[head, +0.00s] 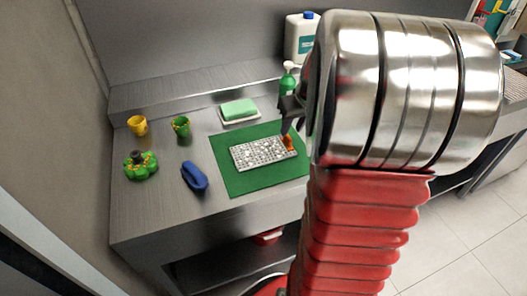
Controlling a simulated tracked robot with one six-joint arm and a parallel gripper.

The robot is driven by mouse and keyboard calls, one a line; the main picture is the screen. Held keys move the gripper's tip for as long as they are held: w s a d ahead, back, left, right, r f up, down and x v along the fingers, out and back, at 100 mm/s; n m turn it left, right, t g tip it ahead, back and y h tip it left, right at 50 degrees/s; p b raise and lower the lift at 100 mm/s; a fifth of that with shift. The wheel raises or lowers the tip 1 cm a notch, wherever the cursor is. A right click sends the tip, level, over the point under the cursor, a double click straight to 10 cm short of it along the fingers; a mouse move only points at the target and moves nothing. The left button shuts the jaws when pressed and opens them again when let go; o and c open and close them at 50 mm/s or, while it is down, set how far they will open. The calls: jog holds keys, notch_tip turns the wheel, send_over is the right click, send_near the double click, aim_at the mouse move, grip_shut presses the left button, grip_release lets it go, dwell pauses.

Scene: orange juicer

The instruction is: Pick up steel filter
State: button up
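The steel filter (262,152) is a flat, perforated metal tray with a bright mottled surface. It lies on the green mat (228,179) on the steel counter. My gripper (290,133) is above or at the filter's right end, beside an orange part (289,142) there. My large metal arm link hides much of the gripper and the area to its right. I cannot tell whether the fingers touch the filter or the orange part.
A blue object (194,176), a green-and-orange knob-like part (140,165), and yellow (138,125) and green (181,126) cups stand left. A green sponge (239,109) lies behind the mat. A green bottle (288,80) and white jug (301,38) stand at the back.

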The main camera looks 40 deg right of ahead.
aim_at(288, 136)
jog(key=shift+f, duration=0.1)
jog(key=shift+x, duration=2.55)
grip_shut()
